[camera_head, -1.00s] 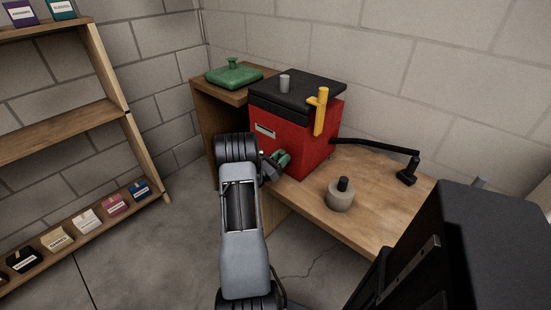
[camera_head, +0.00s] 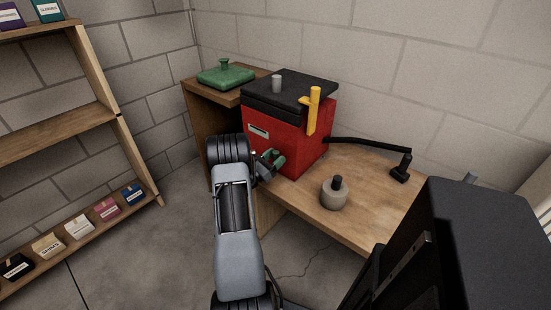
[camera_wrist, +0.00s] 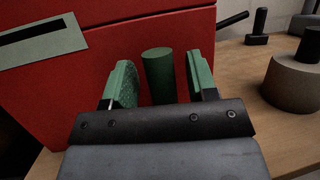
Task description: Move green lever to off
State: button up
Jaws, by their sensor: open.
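The red heater box (camera_head: 290,134) with a black top stands on the wooden bench. In the wrist view, a dark green cylindrical lever (camera_wrist: 158,76) stands out in front of the red face (camera_wrist: 130,45). My gripper (camera_wrist: 162,84) has green finger pads, one on each side of the lever, with a visible gap on both sides. It is open. In the head view my gripper (camera_head: 270,163) is at the lower front of the box, and the lever is hard to tell apart from the green fingers there.
A yellow handle (camera_head: 313,112) is on the box's right side. A black hose-like arm (camera_head: 365,143) runs to the right. A grey round weight (camera_head: 335,193) stands on the bench (camera_head: 375,205). A green lidded item (camera_head: 226,76) is behind left. A shelf (camera_head: 95,125) stands left.

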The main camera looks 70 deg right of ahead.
jog(key=v, duration=1.3)
jog(key=shift+w+a+f, duration=0.15)
jog(key=shift+a, duration=0.15)
